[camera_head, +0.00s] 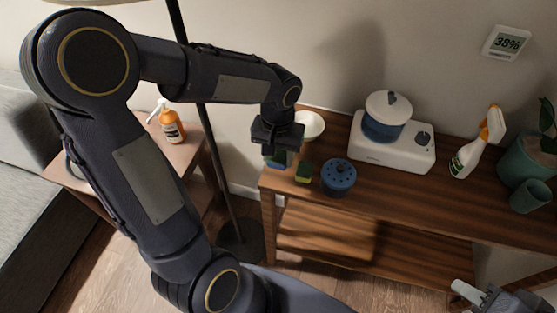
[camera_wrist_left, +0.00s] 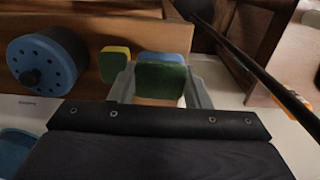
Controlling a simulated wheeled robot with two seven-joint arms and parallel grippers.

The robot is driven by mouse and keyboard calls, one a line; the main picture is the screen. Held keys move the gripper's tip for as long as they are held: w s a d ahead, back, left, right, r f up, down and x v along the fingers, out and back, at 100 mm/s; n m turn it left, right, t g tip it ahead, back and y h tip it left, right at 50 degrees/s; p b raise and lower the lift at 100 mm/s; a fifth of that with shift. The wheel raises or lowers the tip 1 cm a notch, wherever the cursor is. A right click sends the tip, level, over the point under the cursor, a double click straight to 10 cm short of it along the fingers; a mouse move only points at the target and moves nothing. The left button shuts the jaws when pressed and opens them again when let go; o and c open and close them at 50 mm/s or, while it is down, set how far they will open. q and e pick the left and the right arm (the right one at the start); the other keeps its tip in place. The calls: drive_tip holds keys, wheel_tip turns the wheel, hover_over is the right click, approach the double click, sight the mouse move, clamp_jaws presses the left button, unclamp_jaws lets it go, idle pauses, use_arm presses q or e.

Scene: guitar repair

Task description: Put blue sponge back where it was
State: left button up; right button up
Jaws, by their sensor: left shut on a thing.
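The blue sponge (camera_head: 280,163), with a dark green face, is between the fingers of my left gripper (camera_head: 278,152) at the left end of the wooden table. In the left wrist view, my left gripper (camera_wrist_left: 159,88) is shut on the sponge (camera_wrist_left: 160,74), one finger on each side. In the head view the gripper hides part of the sponge, so I cannot tell whether it touches the tabletop. My right gripper (camera_head: 482,294) shows only partly at the bottom right, away from the sponge; its jaws are unclear.
A yellow-and-green sponge (camera_head: 303,172) and a blue round container (camera_head: 338,178) sit just right of the held sponge. A white bowl (camera_head: 310,125) is behind. A white device (camera_head: 392,152), spray bottle (camera_head: 478,143) and plant pot (camera_head: 525,160) stand farther right. The front middle is clear.

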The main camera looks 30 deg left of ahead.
sight(278, 155)
use_arm(q)
drive_tip(key=shift+w+a+f, duration=0.25)
drive_tip(key=shift+w+f, duration=0.2)
drive_tip(key=shift+f, duration=0.2)
drive_tip(key=shift+w+a+f, duration=0.25)
drive_tip(key=shift+w+f, duration=0.2)
drive_tip(key=shift+f, duration=0.15)
drive_tip(key=shift+w+a+f, duration=0.1)
drive_tip(key=shift+w+f, duration=0.05)
drive_tip(key=shift+f, duration=0.85)
drive_tip(key=shift+w+a+f, duration=0.1)
drive_tip(key=shift+w+f, duration=0.05)
drive_tip(key=shift+f, duration=0.8)
drive_tip(key=shift+f+b, duration=0.1)
drive_tip(key=shift+b, duration=0.2)
drive_tip(key=shift+f, duration=0.2)
drive_tip(key=o, duration=1)
drive_tip(key=shift+r, duration=0.15)
drive_tip(key=shift+c, duration=0.2)
